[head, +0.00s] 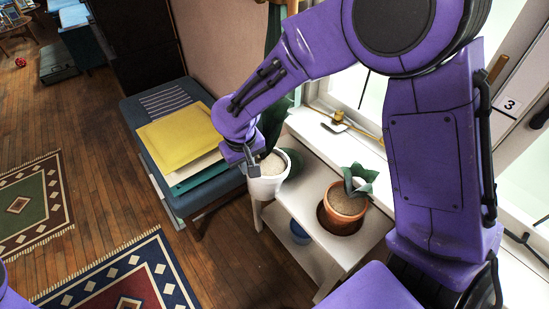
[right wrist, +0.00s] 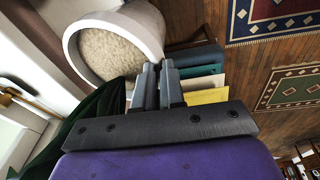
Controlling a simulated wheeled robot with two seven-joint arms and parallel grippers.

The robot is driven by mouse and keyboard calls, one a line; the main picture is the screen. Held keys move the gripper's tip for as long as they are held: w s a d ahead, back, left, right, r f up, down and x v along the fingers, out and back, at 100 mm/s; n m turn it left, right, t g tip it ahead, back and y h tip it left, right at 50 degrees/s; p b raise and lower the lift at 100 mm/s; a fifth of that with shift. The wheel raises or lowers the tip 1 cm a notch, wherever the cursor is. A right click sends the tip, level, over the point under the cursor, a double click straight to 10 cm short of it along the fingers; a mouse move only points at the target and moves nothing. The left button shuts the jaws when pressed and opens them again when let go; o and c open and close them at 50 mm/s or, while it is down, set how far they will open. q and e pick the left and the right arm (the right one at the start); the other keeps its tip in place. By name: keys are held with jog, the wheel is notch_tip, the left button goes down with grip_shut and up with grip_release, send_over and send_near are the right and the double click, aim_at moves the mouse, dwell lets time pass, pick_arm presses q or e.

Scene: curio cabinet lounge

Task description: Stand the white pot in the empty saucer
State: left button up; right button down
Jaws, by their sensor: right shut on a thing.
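The white pot (head: 267,180), filled with pale soil, hangs at the left end of the white plant bench (head: 305,193). My right gripper (head: 252,165) is shut on its rim. In the right wrist view the fingers (right wrist: 158,88) pinch the near wall of the white pot (right wrist: 152,30). A dark green round saucer (head: 294,161) shows partly behind the pot on the bench top; the pot hides the rest. I cannot tell whether the pot's base touches the bench. My left gripper is out of view.
A terracotta pot with a leafy plant (head: 347,203) stands in a brown saucer on the bench. A blue bowl (head: 299,233) is on the lower shelf. A blue bench with yellow and green folders (head: 178,138) stands left. A brass-coloured tool (head: 338,123) lies on the windowsill.

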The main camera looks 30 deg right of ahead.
jog(key=w+f+n+h+b, duration=0.15)
jog(key=w+f, duration=0.25)
jog(key=w, duration=0.6)
jog(key=d+f+p, duration=0.1)
jog(key=d+f, duration=0.3)
jog(key=d, duration=0.3)
jog(key=w+d+f+p, duration=0.1)
jog(key=d+f, duration=0.3)
jog(key=d, duration=0.3)
jog(key=shift+d+f, duration=0.2)
jog(key=shift+d, duration=0.2)
jog(key=c, duration=1.5)
grip_release()
jog(key=shift+a+m+y, duration=0.1)
jog(key=shift+m+y, duration=0.15)
jog(key=shift+o, duration=1.3)
jog(key=shift+a+r, duration=0.1)
jog(key=shift+a, duration=0.05)
jog(key=v, duration=1.2)
jog(key=shift+s+b, duration=0.15)
jog(key=shift+b, duration=0.25)
